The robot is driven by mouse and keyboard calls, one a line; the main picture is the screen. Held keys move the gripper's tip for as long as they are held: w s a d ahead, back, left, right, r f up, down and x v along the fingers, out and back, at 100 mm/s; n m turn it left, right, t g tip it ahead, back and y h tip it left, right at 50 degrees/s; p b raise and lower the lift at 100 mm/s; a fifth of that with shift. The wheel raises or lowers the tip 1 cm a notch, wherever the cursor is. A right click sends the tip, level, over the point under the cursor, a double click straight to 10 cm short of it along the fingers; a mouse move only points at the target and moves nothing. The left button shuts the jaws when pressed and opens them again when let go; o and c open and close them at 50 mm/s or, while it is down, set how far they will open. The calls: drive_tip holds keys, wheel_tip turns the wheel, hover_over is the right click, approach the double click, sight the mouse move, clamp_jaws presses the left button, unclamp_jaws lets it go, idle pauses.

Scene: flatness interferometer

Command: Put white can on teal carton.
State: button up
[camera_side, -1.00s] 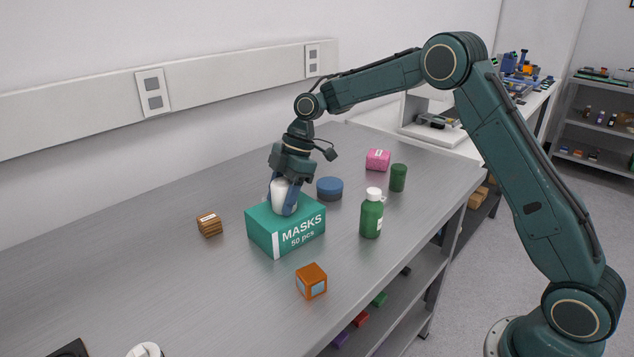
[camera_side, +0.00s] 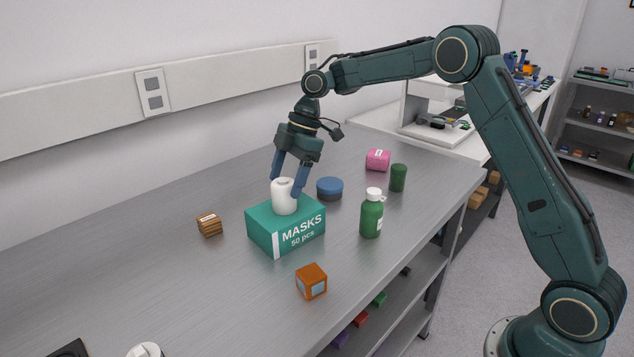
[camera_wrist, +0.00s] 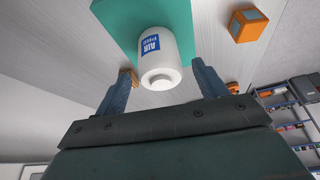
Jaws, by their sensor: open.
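The white can (camera_side: 284,197) stands upright on top of the teal carton (camera_side: 287,234), which is marked MASKS. In the wrist view the white can (camera_wrist: 159,58) shows a blue label, with the teal carton (camera_wrist: 120,22) behind it. My gripper (camera_side: 286,188) is open and above the can. Its blue fingers are spread wide, with their tips near the can's top. In the wrist view the fingers (camera_wrist: 162,80) lie either side of the can with gaps between.
A green bottle (camera_side: 371,214) and an orange cube (camera_side: 311,281) stand near the carton. The table's front left is mostly clear.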

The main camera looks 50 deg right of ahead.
drive_tip(key=v, duration=0.7)
drive_tip(key=shift+r, duration=0.25)
drive_tip(key=shift+d, duration=0.1)
idle(0.4)
drive_tip(key=s+a+r+m+t+h, duration=0.1)
drive_tip(key=s+a+r+m, duration=0.1)
drive_tip(key=s+r+m, duration=0.45)
drive_tip(key=s+a+r+m+t, duration=0.2)
drive_tip(key=s+a+r, duration=0.1)
drive_tip(key=s, duration=0.7)
drive_tip(key=s+d+f+m+t+h, duration=0.1)
drive_tip(key=s+d+f+m, duration=0.1)
drive_tip(key=s, duration=0.8)
drive_tip(key=s+d+f+m+h, duration=0.2)
drive_tip(key=s+f+m, duration=0.3)
drive_tip(key=s, duration=0.4)
drive_tip(key=shift+s+d+f+t+h, duration=0.2)
drive_tip(key=shift+s+d+t+h, duration=0.15)
drive_tip(key=shift+d, duration=0.35)
